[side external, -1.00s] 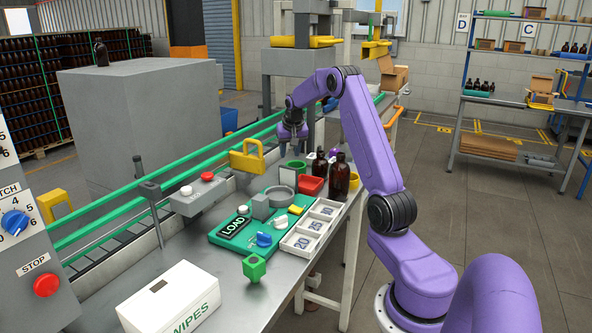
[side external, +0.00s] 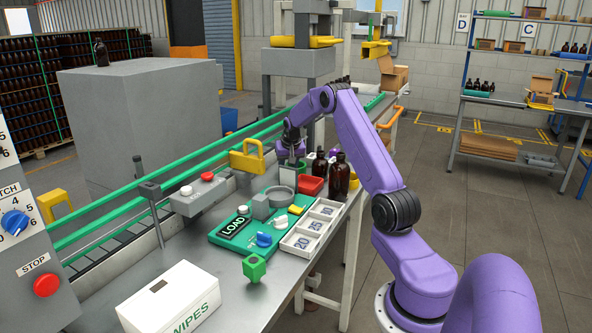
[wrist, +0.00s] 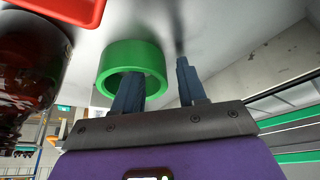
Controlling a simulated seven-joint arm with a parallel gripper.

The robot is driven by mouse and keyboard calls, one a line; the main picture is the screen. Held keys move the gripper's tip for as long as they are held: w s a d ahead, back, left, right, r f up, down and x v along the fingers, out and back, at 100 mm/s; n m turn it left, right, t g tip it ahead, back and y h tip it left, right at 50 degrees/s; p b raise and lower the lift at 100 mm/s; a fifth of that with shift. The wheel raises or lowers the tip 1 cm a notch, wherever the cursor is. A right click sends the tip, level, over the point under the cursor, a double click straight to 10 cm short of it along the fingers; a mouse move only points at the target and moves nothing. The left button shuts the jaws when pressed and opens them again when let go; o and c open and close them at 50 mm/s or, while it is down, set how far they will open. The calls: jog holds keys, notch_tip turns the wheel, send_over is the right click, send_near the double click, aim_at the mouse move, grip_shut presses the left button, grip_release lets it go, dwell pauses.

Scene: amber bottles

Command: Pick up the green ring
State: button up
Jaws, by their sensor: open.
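The green ring (wrist: 155,58) lies near the middle of the wrist view, on the grey table top. In the side view the ring (side external: 300,165) shows only partly behind my gripper. My gripper (wrist: 156,72) is open and low at the ring. In the wrist view one finger overlaps the ring's opening and the other is outside its right wall, so the wall lies between them. I cannot tell how deep the finger reaches. In the side view my gripper (side external: 290,160) is above the table's far part, its fingertips unclear.
A red tray (side external: 312,187) and amber bottles (side external: 339,178) stand close to the ring; a dark bottle (wrist: 28,80) also shows in the wrist view. A yellow handled block (side external: 246,160) and green rails are on the left. A green board (side external: 225,238) lies nearer.

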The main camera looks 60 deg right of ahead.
grip_shut()
jog(key=shift+r, duration=0.45)
jog(key=v, duration=0.3)
jog(key=shift+w+d+r, duration=0.1)
jog(key=shift+w+d, duration=0.1)
jog(key=shift+d, duration=0.1)
jog(key=s+a+r, duration=0.9)
jog(key=s, duration=0.1)
jog(key=shift+s, duration=0.15)
